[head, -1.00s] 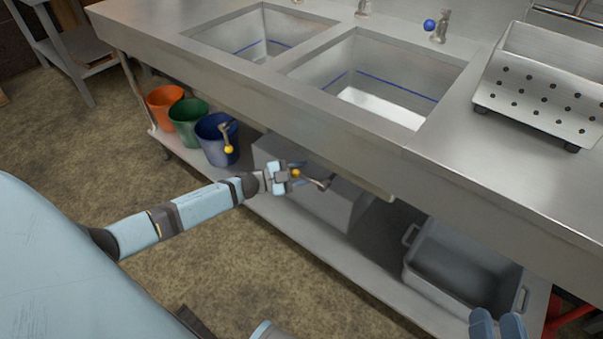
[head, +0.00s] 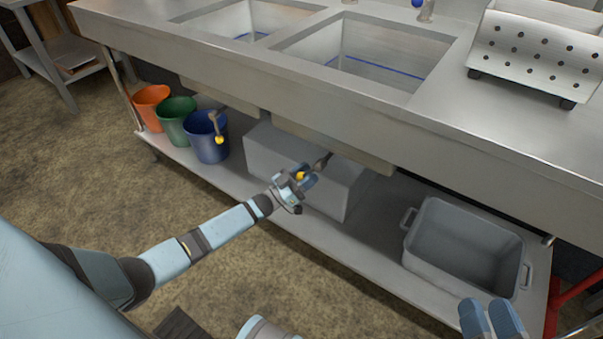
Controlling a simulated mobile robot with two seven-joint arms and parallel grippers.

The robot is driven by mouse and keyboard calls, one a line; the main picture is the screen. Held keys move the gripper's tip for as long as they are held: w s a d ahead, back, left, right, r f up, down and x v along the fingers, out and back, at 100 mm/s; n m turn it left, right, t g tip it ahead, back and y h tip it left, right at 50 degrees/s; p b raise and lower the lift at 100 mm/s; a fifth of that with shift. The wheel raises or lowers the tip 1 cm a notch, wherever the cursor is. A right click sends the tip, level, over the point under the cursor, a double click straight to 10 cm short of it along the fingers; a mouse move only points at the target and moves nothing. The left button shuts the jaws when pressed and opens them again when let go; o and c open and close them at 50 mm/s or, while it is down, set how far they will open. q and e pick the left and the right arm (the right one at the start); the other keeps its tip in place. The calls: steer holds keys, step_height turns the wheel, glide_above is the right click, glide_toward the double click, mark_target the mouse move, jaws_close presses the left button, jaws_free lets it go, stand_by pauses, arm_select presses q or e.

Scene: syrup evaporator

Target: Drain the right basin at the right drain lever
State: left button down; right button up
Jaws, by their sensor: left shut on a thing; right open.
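The right basin (head: 375,52) is a steel sink with a blue line around its inner walls; its floor is mostly hidden by the front rim. The right drain lever (head: 323,160) is under the counter below it and ends in a yellow knob (head: 300,175). My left gripper (head: 303,179) is shut on the right drain lever at the knob, and its fingers partly hide it. The lever slants down toward me. My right gripper (head: 490,317) is open and empty at the bottom right edge, clear of the lever.
The left drain lever (head: 217,127) hangs down by a blue bucket (head: 208,148). Green (head: 173,130) and orange (head: 150,108) buckets stand beside it. A grey box (head: 285,165) and grey tub (head: 460,250) are on the lower shelf. The counter edge overhangs them.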

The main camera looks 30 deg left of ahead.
arm_select(q)
steer(key=d+n+t+y, duration=0.1)
steer(key=n+y, duration=0.1)
steer(key=n, duration=0.2)
steer(key=d+n+t+y+b, duration=0.1)
steer(key=d+n+t+y, duration=0.1)
steer(key=n+y, duration=0.1)
steer(key=d+f+n+t+y, duration=0.1)
steer(key=n+t+y, duration=0.1)
steer(key=n, duration=0.3)
steer(key=shift+s+d+n+y+b, duration=0.15)
steer(key=shift+d+n+y+b, duration=0.15)
steer(key=shift+d+n+b, duration=0.1)
arm_select(e)
step_height(320, 180, down, 3)
steer(key=shift+r+g, duration=0.1)
steer(key=shift+g, duration=0.5)
arm_select(q)
steer(key=c, duration=0.7)
jaws_free()
steer(key=shift+o, duration=0.5)
steer(key=shift+s, duration=0.1)
steer(key=shift+d+f, duration=0.1)
steer(key=shift+d, duration=0.05)
arm_select(e)
steer(key=shift+s+a, duration=0.15)
arm_select(q)
steer(key=shift+f, duration=0.1)
